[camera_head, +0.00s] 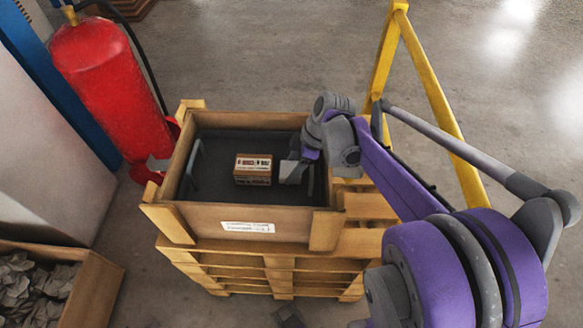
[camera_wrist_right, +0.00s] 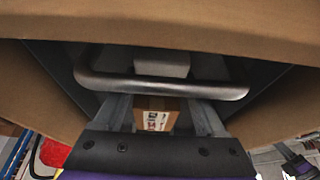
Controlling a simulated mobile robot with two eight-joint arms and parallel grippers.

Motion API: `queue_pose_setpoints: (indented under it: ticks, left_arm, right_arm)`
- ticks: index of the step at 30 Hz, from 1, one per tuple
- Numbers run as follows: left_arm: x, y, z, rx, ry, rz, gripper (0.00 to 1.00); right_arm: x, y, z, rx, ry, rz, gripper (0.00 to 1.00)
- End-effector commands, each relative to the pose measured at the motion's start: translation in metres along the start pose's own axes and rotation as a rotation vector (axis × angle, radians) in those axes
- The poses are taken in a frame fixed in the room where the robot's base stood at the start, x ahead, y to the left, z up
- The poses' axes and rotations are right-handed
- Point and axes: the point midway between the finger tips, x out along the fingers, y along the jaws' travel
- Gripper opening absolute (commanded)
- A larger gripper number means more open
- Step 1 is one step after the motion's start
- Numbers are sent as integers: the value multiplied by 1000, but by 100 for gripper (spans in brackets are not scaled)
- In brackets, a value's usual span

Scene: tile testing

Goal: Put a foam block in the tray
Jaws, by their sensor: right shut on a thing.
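The tray (camera_head: 225,190) is dark, with a metal handle at each end, and lies inside a wooden crate. My right gripper (camera_head: 296,170) reaches down into it at its right end, next to that handle. In the wrist view the handle (camera_wrist_right: 165,88) crosses in front of my gripper's fingers (camera_wrist_right: 162,80). Just past it a pale grey block (camera_wrist_right: 162,63), likely the foam block, sits between the fingertips, and the gripper is shut on it. In the head view the block is hard to tell from the gripper. Whether it touches the tray floor is unclear. My left gripper is not seen.
A small brown printed box (camera_head: 253,168) lies in the middle of the tray. The crate (camera_head: 190,215) stands on stacked pallets (camera_head: 270,262). A red fire extinguisher (camera_head: 112,85) is at left, a yellow frame (camera_head: 435,90) at right, a box of crumpled paper (camera_head: 85,290) at lower left.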

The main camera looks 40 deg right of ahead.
Motion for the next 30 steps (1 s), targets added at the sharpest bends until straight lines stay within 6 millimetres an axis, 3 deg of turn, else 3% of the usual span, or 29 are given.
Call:
queue_pose_setpoints:
  ticks: [11,12,16,25,30]
  left_arm:
    - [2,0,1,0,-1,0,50]
    - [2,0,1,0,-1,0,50]
    - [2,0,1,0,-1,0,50]
    - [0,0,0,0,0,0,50]
    - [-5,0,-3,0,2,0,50]
  right_arm:
    - [6,0,3,0,0,0,22]
    - [6,0,2,0,0,0,78]
    - [5,0,2,0,0,0,100]
    - [1,0,1,0,0,0,100]
    - [-23,0,1,2,0,1,100]
